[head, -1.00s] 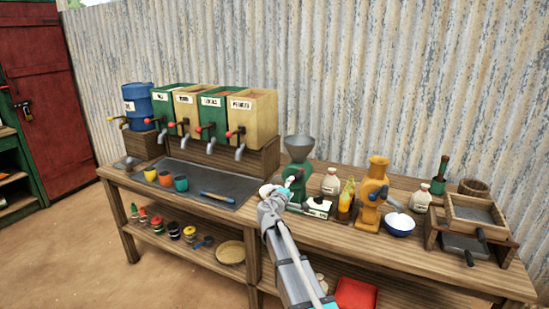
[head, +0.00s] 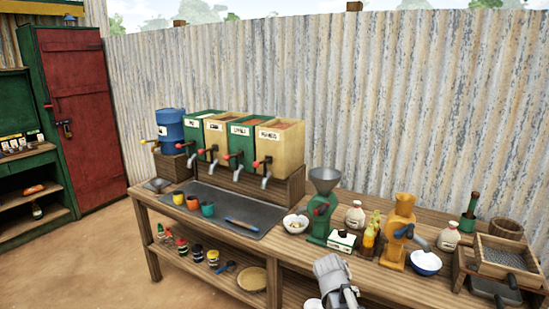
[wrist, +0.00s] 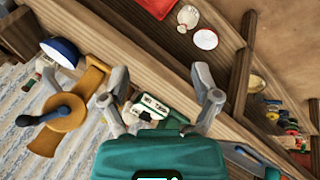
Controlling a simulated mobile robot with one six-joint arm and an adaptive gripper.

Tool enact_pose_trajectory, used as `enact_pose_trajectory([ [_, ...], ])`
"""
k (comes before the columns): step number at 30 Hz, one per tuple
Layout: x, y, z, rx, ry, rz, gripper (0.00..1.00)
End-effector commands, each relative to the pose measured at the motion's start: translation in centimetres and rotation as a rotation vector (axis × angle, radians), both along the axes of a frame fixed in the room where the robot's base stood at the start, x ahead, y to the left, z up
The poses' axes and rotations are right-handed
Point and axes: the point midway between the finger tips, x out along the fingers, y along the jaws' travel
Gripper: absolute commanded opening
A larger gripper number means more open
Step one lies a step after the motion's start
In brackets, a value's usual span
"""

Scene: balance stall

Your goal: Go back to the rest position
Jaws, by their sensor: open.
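My gripper (wrist: 165,100) is open in the wrist view, with its two grey fingers spread and nothing between them. It is above the wooden bench (head: 300,262), near its front edge. Behind the fingers lies the small white and green scale box (wrist: 153,106), which also stands on the bench in the head view (head: 342,241). In the head view my grey arm (head: 333,275) shows low at the bottom edge, and I cannot make out the fingertips there.
A yellow grinder (head: 397,232), a green grinder (head: 322,207), a blue bowl of white stuff (head: 426,263) and bottles crowd the bench's right. A bowl (head: 296,222) sits left of the green grinder. Dispenser bins (head: 276,150) stand behind. Open floor (head: 110,260) lies at left.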

Motion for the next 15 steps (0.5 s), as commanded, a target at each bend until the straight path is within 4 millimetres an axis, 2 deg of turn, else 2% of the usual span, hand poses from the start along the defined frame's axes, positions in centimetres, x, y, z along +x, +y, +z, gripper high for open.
enact_pose_trajectory([
  [1,-2.0,0.4,0.0,0.056,0.032,-0.021,0.80],
  [6,-6.7,2.4,-0.5,0.248,0.142,-0.073,0.80],
  [10,-9.2,3.8,-0.4,0.356,0.205,-0.091,0.80],
  [15,-10.6,4.8,-0.3,0.427,0.246,-0.101,0.80],
])
